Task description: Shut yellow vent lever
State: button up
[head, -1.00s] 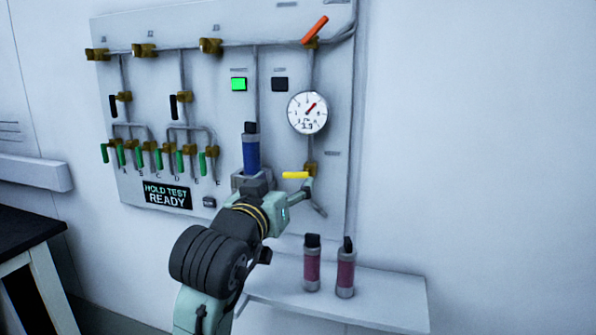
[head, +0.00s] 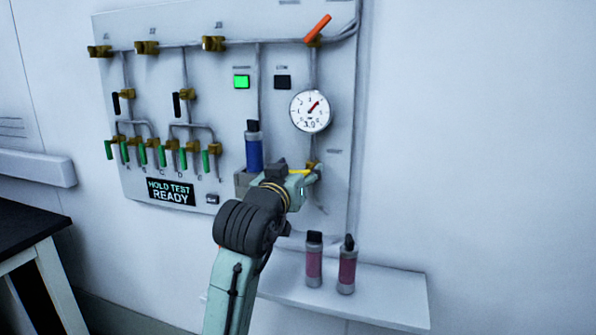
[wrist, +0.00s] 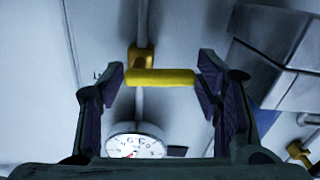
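The yellow vent lever (head: 299,171) lies roughly level on its brass valve, below the round gauge, partly hidden by my gripper (head: 306,182). In the wrist view the yellow lever (wrist: 162,77) runs crosswise between the two fingers of my gripper (wrist: 161,68). The fingers are apart, one near each end of the lever. I cannot tell whether either finger touches it. The brass valve body (wrist: 141,57) sits behind the lever's left part.
The pressure gauge (head: 310,111) is above the lever, with an orange lever (head: 318,28) higher up. A blue cartridge (head: 254,152) stands in a grey holder to the left. Two pink cartridges (head: 314,265) (head: 347,269) stand on the shelf (head: 390,292) below. The wall at right is clear.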

jog(key=c, duration=0.9)
jog(key=shift+o, duration=0.2)
jog(key=shift+r+m, duration=0.15)
jog(key=shift+m, duration=0.55)
jog(key=o, duration=1.2)
jog(key=shift+s, duration=0.1)
jog(key=v, duration=1.2)
